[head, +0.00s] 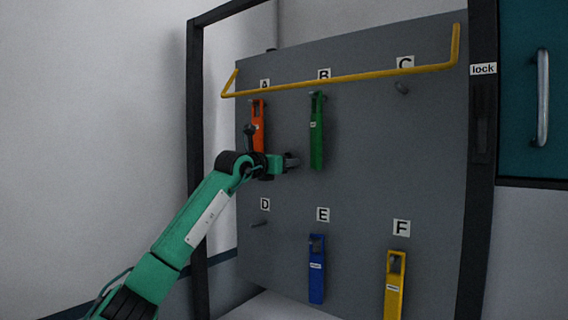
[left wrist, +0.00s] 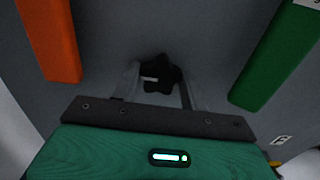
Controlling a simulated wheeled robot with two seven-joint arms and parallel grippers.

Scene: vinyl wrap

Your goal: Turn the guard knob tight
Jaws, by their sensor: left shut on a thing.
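The guard knob (left wrist: 160,76), a dark star-shaped knob, is on the grey board between the two fingers of my left gripper (left wrist: 158,90) in the left wrist view. The fingers are shut on the knob from both sides. In the head view my left gripper (head: 291,161) is against the board, below and between the orange and green tags. The knob cannot be made out clearly there behind the fingers. My right gripper is not in view.
An orange tag (head: 258,125) under A and a green tag (head: 317,135) under B hang close by. Blue (head: 316,275) and yellow (head: 394,285) tags hang under E and F. A yellow bar (head: 345,78) crosses above. Pegs C (head: 402,88) and D (head: 258,225) are bare.

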